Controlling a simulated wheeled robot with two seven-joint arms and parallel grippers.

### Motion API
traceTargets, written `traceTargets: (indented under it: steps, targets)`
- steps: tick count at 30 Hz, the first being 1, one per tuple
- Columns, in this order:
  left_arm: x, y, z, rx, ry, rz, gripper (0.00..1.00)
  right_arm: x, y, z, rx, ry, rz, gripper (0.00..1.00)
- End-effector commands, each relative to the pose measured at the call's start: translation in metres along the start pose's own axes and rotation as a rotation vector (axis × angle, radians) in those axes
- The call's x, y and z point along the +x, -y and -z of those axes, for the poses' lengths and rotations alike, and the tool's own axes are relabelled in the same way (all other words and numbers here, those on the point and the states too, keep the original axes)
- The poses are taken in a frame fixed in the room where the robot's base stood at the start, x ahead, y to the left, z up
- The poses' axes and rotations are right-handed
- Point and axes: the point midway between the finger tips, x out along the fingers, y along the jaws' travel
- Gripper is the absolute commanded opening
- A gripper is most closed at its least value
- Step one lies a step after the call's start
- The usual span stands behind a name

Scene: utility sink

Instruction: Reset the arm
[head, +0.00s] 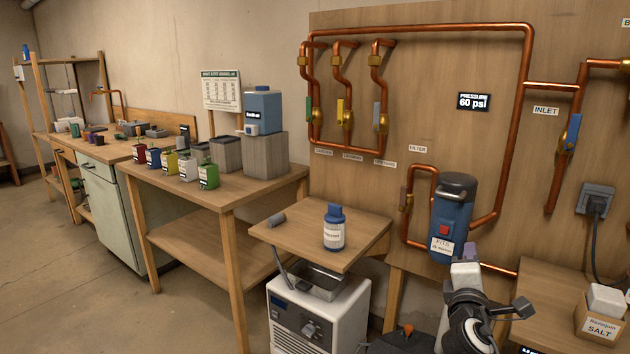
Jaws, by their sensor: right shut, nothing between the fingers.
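My right gripper (465,268) shows at the lower right, its arm rising from the bottom edge. It is shut with nothing in it. Its tip is just below and in front of the blue filter housing (453,215) on the wooden wall panel. I cannot tell whether it touches the filter. My left gripper is not in view.
A white machine (350,310) is below. A salt box (598,318) stands at the right. Copper pipes (497,180) line the panel.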

Motion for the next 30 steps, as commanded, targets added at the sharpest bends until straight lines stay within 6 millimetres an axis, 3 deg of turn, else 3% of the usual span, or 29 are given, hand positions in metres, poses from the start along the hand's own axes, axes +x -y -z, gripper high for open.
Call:
traceTargets:
  steps: [10, 18, 29, 30]
  targets:
    - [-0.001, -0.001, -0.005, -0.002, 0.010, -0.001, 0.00, 0.072, -0.008, -0.155, -0.192, 0.214, -0.027, 0.00]
    - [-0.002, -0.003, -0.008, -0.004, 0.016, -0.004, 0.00, 0.074, 0.025, -0.093, 0.572, -0.012, 0.096, 0.00]
    - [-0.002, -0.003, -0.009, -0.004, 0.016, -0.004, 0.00, 0.060, 0.024, -0.022, 1.544, -0.204, 0.336, 0.00]
    - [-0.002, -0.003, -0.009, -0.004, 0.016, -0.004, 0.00, 0.049, 0.040, -0.011, 1.568, -0.206, 0.372, 0.00]
